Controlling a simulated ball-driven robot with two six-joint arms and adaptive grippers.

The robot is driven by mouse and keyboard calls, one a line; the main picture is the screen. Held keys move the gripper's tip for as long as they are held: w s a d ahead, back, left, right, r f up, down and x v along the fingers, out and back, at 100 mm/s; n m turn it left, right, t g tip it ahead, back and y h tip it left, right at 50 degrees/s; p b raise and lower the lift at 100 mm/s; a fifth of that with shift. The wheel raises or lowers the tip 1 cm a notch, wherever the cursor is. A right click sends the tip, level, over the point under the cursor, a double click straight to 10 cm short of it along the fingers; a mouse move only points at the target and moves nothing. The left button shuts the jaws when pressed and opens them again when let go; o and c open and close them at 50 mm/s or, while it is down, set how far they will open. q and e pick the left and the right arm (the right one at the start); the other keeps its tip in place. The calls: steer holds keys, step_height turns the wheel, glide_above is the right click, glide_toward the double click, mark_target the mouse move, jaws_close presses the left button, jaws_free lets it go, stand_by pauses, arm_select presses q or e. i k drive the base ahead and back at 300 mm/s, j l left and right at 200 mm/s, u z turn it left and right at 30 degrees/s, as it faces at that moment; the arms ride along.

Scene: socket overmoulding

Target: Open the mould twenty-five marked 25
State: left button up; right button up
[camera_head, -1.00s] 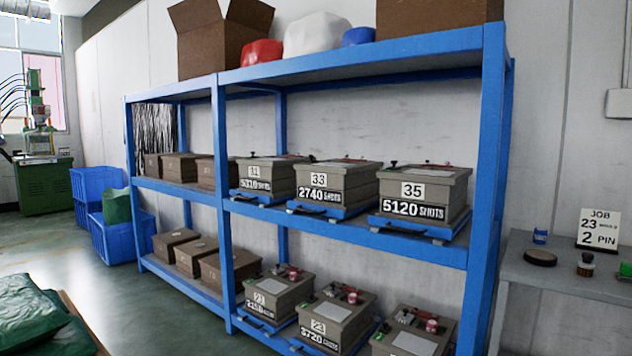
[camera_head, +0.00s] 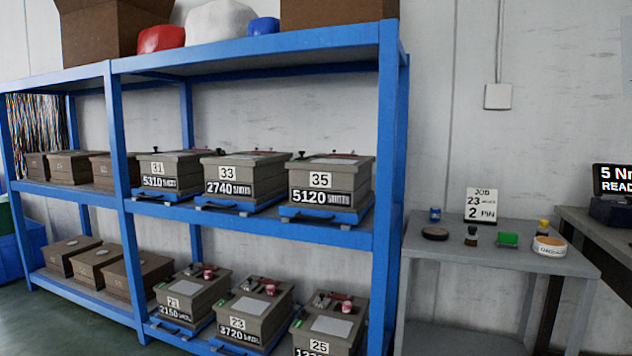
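The mould marked 25 (camera_head: 329,325) is a grey-brown box at the right end of the lower shelf. Its top shows a pale plate, a red knob and small metal fittings. Its lower front is cut off by the picture's bottom edge. It looks closed. Mould 23 (camera_head: 252,312) and mould 21 (camera_head: 191,298) stand to its left. Neither of my grippers shows in this view.
The blue shelf rack (camera_head: 384,180) holds moulds 31 (camera_head: 170,168), 33 (camera_head: 242,178) and 35 (camera_head: 328,183) above. A grey side table (camera_head: 500,243) with a job card (camera_head: 481,205) and small pots stands right of the rack. Bare wall lies behind.

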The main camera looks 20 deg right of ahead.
mark_target(330, 330)
steer(key=i+j, duration=0.15)
steer(key=i, duration=0.3)
steer(key=i+j+z, duration=0.15)
steer(key=i, duration=0.25)
steer(key=i+j, duration=0.25)
steer(key=i, duration=0.15)
steer(key=i+j+z, duration=0.15)
steer(key=i, duration=0.3)
